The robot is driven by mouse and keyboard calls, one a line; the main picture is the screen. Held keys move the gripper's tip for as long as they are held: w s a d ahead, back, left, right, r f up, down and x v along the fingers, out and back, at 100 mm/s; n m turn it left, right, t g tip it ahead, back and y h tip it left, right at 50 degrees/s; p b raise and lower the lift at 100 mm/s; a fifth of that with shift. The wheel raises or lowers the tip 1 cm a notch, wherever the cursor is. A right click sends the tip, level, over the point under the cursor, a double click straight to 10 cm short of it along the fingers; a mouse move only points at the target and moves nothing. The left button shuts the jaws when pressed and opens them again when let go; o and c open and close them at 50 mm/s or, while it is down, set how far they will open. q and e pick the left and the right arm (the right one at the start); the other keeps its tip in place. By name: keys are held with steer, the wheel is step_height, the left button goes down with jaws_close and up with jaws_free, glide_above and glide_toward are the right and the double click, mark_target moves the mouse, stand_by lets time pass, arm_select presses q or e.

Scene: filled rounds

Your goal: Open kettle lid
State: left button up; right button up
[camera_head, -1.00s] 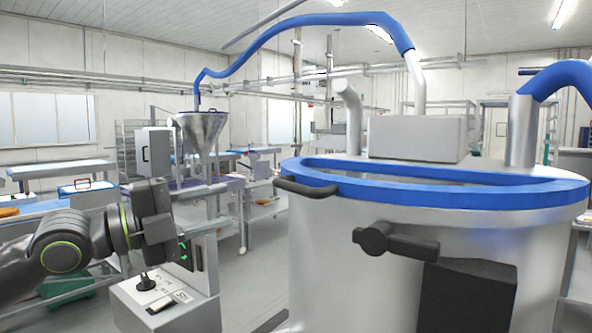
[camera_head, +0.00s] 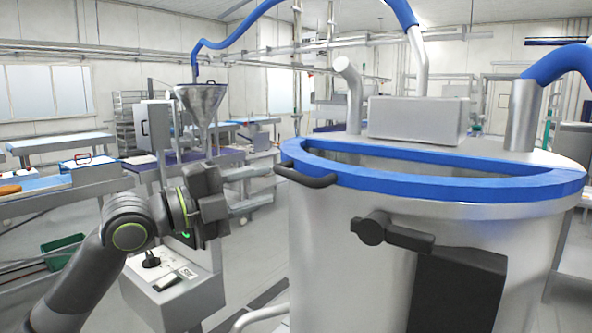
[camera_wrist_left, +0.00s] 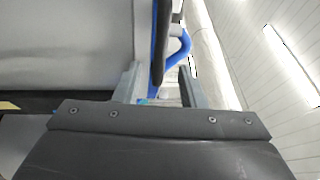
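The kettle (camera_head: 345,260) is a large steel drum at the right of the head view. A blue-edged lid frame (camera_head: 430,186) lies flat across its top front. A black curved handle (camera_head: 306,178) sticks out at the frame's left end. My left gripper (camera_head: 222,208) is left of the handle and slightly lower, apart from it in the head view. In the left wrist view its two fingers (camera_wrist_left: 160,88) stand apart, open. A dark bar, which looks like the handle, shows beyond and between them. My right gripper is not in view.
A black lever (camera_head: 390,234) and dark box (camera_head: 458,288) are on the kettle's front. A grey box (camera_head: 418,121) and pipes stand on top. A control cabinet (camera_head: 180,290) is below my left arm, with a steel funnel (camera_head: 200,105) behind.

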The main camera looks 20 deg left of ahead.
mark_target(291, 176)
arm_select(q)
steer(key=p+x, duration=0.2)
steer(key=x, duration=0.4)
steer(key=shift+w+d+r+p, duration=0.1)
steer(key=shift+d+r+p, duration=0.1)
steer(key=shift+p, duration=0.1)
steer(key=shift+w+d, duration=0.45)
steer(key=shift+w, duration=0.1)
jaws_close()
